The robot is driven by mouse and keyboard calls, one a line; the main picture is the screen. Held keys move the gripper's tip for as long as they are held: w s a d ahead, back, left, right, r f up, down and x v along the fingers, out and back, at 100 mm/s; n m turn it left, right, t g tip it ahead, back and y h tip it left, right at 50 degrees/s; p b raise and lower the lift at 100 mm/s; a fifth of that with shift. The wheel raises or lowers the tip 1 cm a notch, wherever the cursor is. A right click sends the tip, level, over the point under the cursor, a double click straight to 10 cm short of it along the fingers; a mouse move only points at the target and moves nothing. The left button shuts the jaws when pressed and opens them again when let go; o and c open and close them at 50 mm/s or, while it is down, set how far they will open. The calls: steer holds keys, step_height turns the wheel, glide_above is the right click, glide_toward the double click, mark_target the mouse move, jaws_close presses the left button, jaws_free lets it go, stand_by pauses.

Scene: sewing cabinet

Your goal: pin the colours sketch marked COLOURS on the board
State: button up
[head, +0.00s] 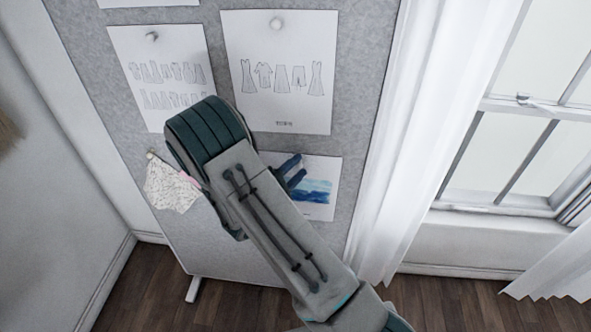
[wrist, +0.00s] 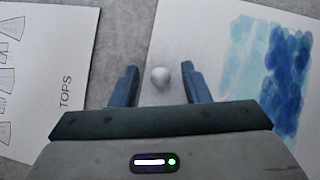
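The colours sketch (head: 316,192), a white sheet with a blue watercolour patch, lies flat against the grey board (head: 365,60), low on its right side. My arm covers part of it in the head view. In the wrist view the sketch (wrist: 222,85) fills the right side; no COLOURS lettering is readable. A white round-headed pin (wrist: 160,77) sits at the sheet's edge. My gripper (wrist: 160,86) is open, a finger on each side of the pin, with gaps showing. In the head view the blue fingers (head: 291,171) are over the sketch's upper left part.
A sheet of garment drawings (head: 280,110), marked TOPS in the wrist view, hangs above with a pin (head: 276,24). Another pinned sheet (head: 165,95) hangs to its left. A fabric swatch (head: 170,187) hangs lower left. A white curtain (head: 410,150) and window stand right of the board.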

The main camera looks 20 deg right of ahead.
steer(key=b+v, duration=0.3)
steer(key=v, duration=1.1)
steer(key=s+d+r+m+g+y, duration=0.2)
steer(key=s+d+r+m+g, duration=0.1)
steer(key=s+d+g, duration=0.25)
steer(key=s+d+r+m+g+y, duration=0.2)
steer(key=s+d+r+m+g, duration=0.15)
steer(key=d+g, duration=0.35)
steer(key=s+a+r+m+t+y, duration=0.2)
steer(key=s+r+t+y, duration=0.2)
steer(key=y, duration=0.8)
steer(key=s+r, duration=0.2)
steer(key=s, duration=0.1)
steer(key=shift+s+a+m+t+y, duration=0.2)
steer(key=shift+s+m+t+y, duration=0.1)
steer(key=shift+s+m+t, duration=0.05)
